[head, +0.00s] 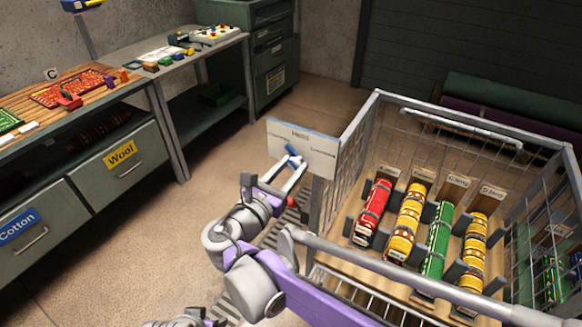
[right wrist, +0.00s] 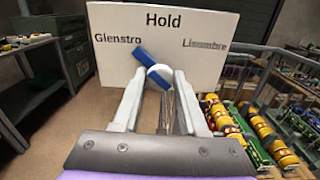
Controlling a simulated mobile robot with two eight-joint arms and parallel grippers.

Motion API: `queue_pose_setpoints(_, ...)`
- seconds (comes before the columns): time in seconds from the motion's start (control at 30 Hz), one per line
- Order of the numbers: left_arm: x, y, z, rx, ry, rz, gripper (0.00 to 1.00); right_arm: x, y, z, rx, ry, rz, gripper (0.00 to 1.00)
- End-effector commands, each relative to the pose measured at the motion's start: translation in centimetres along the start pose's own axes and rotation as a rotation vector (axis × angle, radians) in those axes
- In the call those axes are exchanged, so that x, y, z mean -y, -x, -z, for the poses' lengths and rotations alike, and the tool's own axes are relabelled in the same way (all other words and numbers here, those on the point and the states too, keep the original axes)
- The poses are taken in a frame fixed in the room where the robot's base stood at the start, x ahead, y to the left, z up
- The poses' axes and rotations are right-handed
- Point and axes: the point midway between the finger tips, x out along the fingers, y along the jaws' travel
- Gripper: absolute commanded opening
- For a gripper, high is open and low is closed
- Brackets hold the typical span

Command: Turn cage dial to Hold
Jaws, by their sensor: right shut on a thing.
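The cage dial (right wrist: 160,77) is a round white knob with a blue pointer bar on a white panel (right wrist: 210,50). The panel reads "Hold" at the top, with a label at left starting "Glenst" and another at right. The blue bar slants from upper left to lower right, its upper end between the left label and "Hold". In the head view the blue bar (head: 292,150) shows at the fingertips. My right gripper (right wrist: 159,82) has its two fingers on either side of the knob and is shut on it. My left gripper does not show.
The panel is fixed at the near left corner of a wire cage (head: 345,165) holding several rolled rugs (head: 438,240). A workbench (head: 110,90) with Wool and Cotton drawers stands at left. Open floor (head: 130,235) lies between bench and cage.

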Motion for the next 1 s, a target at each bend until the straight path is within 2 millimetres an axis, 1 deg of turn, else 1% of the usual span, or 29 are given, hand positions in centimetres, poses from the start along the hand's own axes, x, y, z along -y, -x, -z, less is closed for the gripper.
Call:
queue_pose_setpoints(0.27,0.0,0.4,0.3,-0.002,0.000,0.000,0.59,0.0,0.0,-0.1,0.000,-0.142,0.001,0.00)
queue_pose_setpoints(0.7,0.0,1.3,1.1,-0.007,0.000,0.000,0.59,0.0,0.0,-0.1,0.000,-0.528,0.001,0.00)
queue_pose_setpoints(1.0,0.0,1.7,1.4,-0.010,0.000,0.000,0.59,0.0,0.0,0.0,-0.001,-0.732,0.001,0.00)
